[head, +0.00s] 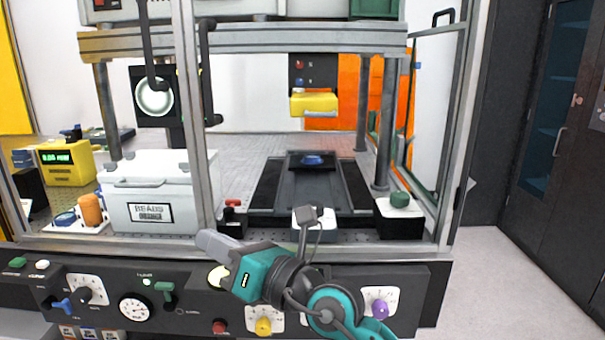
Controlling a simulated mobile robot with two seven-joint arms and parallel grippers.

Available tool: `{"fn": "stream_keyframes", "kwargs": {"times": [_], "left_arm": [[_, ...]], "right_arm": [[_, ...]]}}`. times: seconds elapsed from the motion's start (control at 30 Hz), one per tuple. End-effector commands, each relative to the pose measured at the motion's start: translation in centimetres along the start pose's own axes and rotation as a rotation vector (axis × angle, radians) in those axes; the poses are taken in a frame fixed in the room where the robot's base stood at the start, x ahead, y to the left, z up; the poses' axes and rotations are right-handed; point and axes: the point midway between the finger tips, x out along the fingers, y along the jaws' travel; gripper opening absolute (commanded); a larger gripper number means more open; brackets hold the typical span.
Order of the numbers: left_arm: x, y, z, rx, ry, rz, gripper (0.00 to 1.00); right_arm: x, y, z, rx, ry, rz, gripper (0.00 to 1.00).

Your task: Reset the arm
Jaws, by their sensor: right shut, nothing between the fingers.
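My right arm comes in from the bottom right, in front of the machine's control panel (400,285). Its gripper (207,240) points to the left and a little up. The grey fingers are together with nothing held. They overlap the lower front frame edge, near the foot of the upright post; I cannot tell whether they touch it. The hand hides part of the panel, including some of a pale round control (217,276). My left gripper is not in view.
Behind the frame stand a white BEADS box (185,184), a dark stage with a blue piece (313,160), and a green button (400,199). A yellow knob (263,327) and purple knob (380,308) sit near my arm. Open floor (510,280) lies right.

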Motion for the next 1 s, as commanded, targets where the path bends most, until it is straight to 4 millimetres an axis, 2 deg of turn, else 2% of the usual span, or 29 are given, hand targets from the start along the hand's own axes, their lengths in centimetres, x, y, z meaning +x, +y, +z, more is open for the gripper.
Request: {"fn": "stream_keyframes", "kwargs": {"times": [0.03,0.17,0.37,0.47,0.6,0.7,0.8,0.9,1.0], "left_arm": [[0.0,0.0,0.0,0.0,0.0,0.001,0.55],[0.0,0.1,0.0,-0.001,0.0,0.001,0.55],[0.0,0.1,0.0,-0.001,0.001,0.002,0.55],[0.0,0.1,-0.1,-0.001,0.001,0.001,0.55],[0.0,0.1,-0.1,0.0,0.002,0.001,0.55],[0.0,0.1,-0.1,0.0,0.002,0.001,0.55],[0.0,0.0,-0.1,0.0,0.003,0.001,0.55],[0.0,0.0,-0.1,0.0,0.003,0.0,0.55],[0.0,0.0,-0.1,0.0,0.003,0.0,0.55]], "right_arm": [[-1.4,-0.8,-0.7,0.154,-0.048,0.001,0.0],[-5.0,-3.1,-1.6,0.535,-0.197,-0.009,0.0],[-12.2,-8.4,-4.3,1.089,-0.463,-0.096,0.0],[-16.5,-11.1,-6.9,1.354,-0.609,-0.167,0.0],[-23.2,-14.1,-11.9,1.701,-0.823,-0.292,0.0],[-28.2,-15.2,-16.2,1.935,-0.984,-0.395,0.0],[-32.8,-15.2,-20.5,2.14,-1.138,-0.5,0.0],[-36.5,-14.4,-24.0,2.301,-1.268,-0.588,0.0],[-38.9,-13.5,-26.4,2.412,-1.361,-0.647,0.0]]}}
